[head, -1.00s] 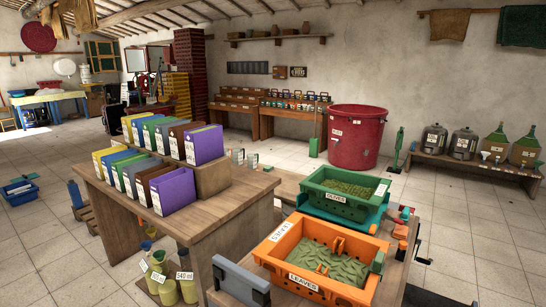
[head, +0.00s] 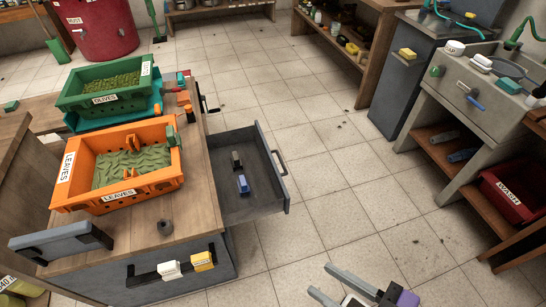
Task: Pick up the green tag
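A small green piece (head: 170,136), possibly the green tag, sits at the right rim of the orange crate (head: 163,182) labelled LEAVES. I cannot tell for sure that it is a tag. My gripper (head: 320,279) shows at the bottom edge of the head view, over the floor. Its two grey fingers point up and left, apart, with nothing seen between them. It is well to the right of and below the orange crate, far from the green piece. The rest of my gripper is cut off by the frame.
A green crate (head: 137,93) labelled OLIVES stands behind the orange one. An open grey drawer (head: 270,207) juts from the bench, holding a dark and a blue item. A sink (head: 480,95) is right; middle floor is clear.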

